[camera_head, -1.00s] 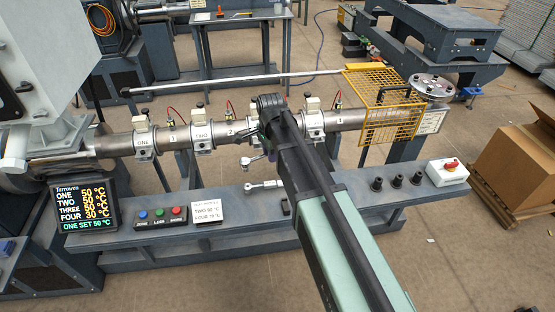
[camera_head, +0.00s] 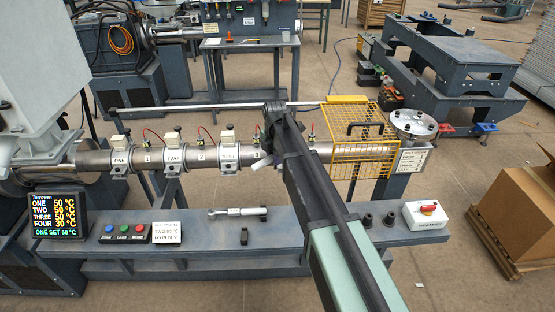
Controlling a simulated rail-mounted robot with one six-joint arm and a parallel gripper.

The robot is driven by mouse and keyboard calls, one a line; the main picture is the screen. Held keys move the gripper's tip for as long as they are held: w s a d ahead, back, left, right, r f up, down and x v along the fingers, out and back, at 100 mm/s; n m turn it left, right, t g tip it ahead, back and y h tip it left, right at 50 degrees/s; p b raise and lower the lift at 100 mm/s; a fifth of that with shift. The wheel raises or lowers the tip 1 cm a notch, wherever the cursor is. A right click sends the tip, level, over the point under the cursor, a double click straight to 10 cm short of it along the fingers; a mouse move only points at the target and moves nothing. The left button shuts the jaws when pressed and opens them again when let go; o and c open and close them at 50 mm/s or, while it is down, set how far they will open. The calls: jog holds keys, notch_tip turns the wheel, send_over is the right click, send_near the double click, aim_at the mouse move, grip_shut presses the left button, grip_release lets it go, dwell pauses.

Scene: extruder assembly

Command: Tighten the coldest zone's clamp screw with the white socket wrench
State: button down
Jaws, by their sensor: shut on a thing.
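The display (camera_head: 57,213) reads ONE 50, TWO 50, THREE 50 and FOUR 30 °C, so FOUR is coldest. Clamps labelled ONE (camera_head: 119,160), TWO (camera_head: 173,159) and THREE (camera_head: 229,154) ring the steel barrel (camera_head: 200,158). The clamp to the right of THREE is mostly hidden behind my arm. My gripper (camera_head: 268,140) is at the barrel there, shut on a pale tool (camera_head: 262,164), likely the white socket wrench; only a short piece shows. Its socket and the clamp screw are hidden, so contact cannot be told.
Another silver and pale wrench (camera_head: 238,212) lies on the bench (camera_head: 200,249). Buttons (camera_head: 122,233), a note card (camera_head: 167,232), dark sockets (camera_head: 366,220) and a red-knobbed switch box (camera_head: 427,215) stand along it. A yellow mesh guard (camera_head: 350,158) encloses the barrel's right end.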

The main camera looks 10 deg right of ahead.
jog(key=n, duration=0.4)
jog(key=shift+a, duration=0.25)
jog(key=shift+f+b, duration=2.65)
jog(key=shift+s+f+b, duration=0.1)
jog(key=shift+f+b, duration=1.15)
jog(key=shift+w+a+m, duration=0.6)
jog(key=shift+w+m, duration=1)
jog(key=shift+m, duration=0.6)
jog(key=shift+w+a+m, duration=0.55)
jog(key=shift+w+m, duration=1.05)
jog(key=shift+m, duration=0.6)
jog(key=shift+w+a+m, duration=0.6)
jog(key=shift+w+m, duration=1)
jog(key=shift+m, duration=0.6)
jog(key=shift+s+r+n, duration=0.1)
jog(key=shift+s+n, duration=0.15)
jog(key=shift+n, duration=0.15)
